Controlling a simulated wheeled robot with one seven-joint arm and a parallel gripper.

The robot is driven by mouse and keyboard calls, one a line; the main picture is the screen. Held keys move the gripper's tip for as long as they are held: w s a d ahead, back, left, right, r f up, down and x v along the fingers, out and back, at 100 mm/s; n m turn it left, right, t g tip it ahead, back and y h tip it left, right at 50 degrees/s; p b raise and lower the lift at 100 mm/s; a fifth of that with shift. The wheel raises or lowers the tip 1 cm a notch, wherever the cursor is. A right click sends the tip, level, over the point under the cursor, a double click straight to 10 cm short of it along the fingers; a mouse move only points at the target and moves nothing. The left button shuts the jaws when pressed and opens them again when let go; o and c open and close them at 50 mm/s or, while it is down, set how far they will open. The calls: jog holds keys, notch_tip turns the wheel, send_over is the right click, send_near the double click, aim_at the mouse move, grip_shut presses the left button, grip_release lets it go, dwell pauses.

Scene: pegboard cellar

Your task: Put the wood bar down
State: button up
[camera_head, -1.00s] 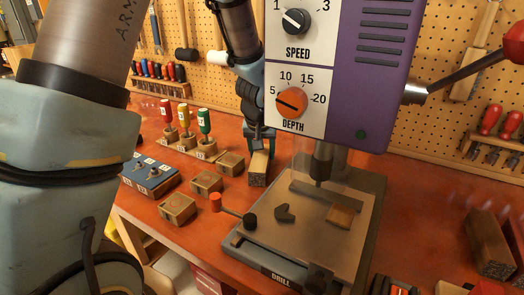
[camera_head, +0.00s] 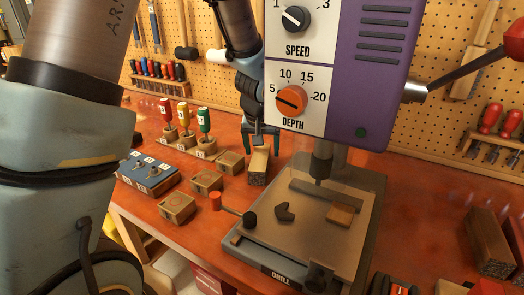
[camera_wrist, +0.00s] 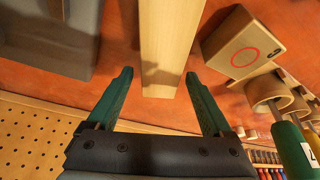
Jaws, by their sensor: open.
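The wood bar (camera_head: 259,166) is a pale bar with a dark end face, lying on the red-orange bench behind the drill press base. In the wrist view the bar (camera_wrist: 168,45) runs from the top edge down between the fingers, with a visible gap on both sides. My gripper (camera_head: 262,143) is at the far end of the bar, with its green fingers spread. In the wrist view my gripper (camera_wrist: 159,76) is open and straddles the bar's end without gripping it.
The drill press (camera_head: 330,75) stands close on the right, its base (camera_head: 300,240) in front of the bar. Several square wood blocks (camera_head: 206,181), a blue box (camera_head: 148,174) and a rack of coloured-handled tools (camera_head: 186,143) lie to the left. A pegboard (camera_head: 455,110) stands behind.

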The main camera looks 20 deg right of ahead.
aim_at(260, 156)
jog(key=b+v, duration=0.1)
jog(key=v, duration=0.9)
jog(key=shift+s+r, duration=0.15)
jog(key=shift+r, duration=0.15)
jog(key=shift+c, duration=0.5)
jog(key=shift+r, duration=0.1)
jog(key=shift+c, duration=0.7)
jog(key=g, duration=0.1)
jog(key=g+y+p, duration=0.1)
jog(key=w+f+g+y+p, duration=0.1)
jog(key=shift+d+g, duration=0.3)
jog(key=shift+d, duration=0.1)
notch_tip(260, 156, down, 5)
jog(key=shift+s+f+p, duration=0.1)
jog(key=shift+p, duration=0.6)
jog(key=shift+s+a+f+p, duration=0.15)
jog(key=shift+f+p, duration=0.4)
jog(key=shift+f, duration=0.85)
jog(key=shift+w+a+f+p, duration=0.1)
jog(key=shift+f+p, duration=0.45)
jog(key=shift+f, duration=0.85)
grip_shut()
